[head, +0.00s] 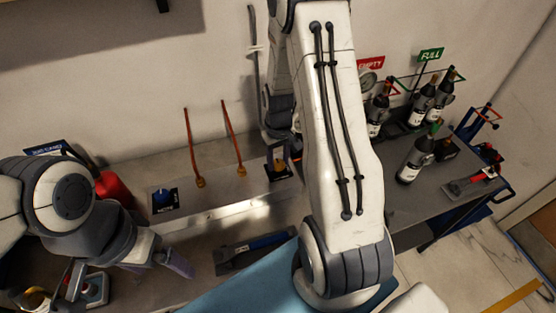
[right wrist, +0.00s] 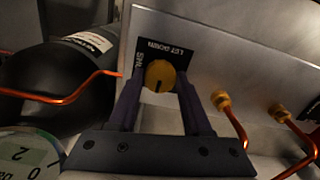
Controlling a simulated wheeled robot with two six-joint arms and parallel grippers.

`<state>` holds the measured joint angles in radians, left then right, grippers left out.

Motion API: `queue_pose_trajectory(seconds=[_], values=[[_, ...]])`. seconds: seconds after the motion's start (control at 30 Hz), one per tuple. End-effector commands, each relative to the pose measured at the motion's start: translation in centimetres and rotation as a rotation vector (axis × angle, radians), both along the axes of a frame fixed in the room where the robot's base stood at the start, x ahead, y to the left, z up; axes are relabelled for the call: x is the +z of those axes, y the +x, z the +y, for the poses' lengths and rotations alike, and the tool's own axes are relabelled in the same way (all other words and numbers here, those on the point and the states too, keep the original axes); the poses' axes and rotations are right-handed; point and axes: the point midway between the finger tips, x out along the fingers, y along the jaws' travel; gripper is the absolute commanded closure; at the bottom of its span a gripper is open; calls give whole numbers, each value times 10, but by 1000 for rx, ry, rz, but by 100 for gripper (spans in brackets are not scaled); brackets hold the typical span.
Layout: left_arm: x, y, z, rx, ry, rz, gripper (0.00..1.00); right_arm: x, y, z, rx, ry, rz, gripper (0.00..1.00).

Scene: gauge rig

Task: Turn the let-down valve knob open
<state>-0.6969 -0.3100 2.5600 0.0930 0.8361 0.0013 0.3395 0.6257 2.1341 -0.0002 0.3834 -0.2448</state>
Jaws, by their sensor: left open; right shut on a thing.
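The let-down valve knob (right wrist: 160,75) is round and yellow with a dark pointer mark. It sits on a black label plate (right wrist: 178,50) reading "LET DOWN", upside down in the right wrist view, on a metal panel. My right gripper (right wrist: 158,92) has its two dark fingers on either side of the knob and is shut on it. The mark points down in that view, away from the partly hidden "SHUT" lettering at left. In the head view the knob's spot at the panel's right end is mostly hidden by my right arm. My left gripper (head: 172,262) is open and empty, left of the panel front.
Orange pipes rise from brass fittings (right wrist: 222,100) beside the knob. A black cylinder (right wrist: 80,65) and a dial gauge (right wrist: 25,155) are close at left. A blue knob (head: 163,199) is on the panel's left part. Several bottles (head: 415,160) stand on the right cart.

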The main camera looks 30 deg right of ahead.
Motion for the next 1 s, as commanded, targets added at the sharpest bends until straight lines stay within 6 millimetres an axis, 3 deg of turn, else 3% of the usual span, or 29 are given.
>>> queue_pose_trajectory(seconds=[0.47, 0.5, 0.57, 0.87, 1.0], values=[[0, 0, 0, 0, 0, 0, 6, 2, 3, -1, 16, -4, -10, 100], [0, 0, 0, 0, 0, 0, 6, 2, 3, -1, 16, -4, -10, 43], [0, 0, 0, 0, 0, 0, 6, 2, 3, -1, 16, -3, -9, 20], [0, 0, 0, 0, 0, 0, 6, 1, 1, -1, 14, -1, -4, 20], [-2, 0, 0, 0, 0, 0, 6, 10, 2, -1, 13, -3, -8, 20]])
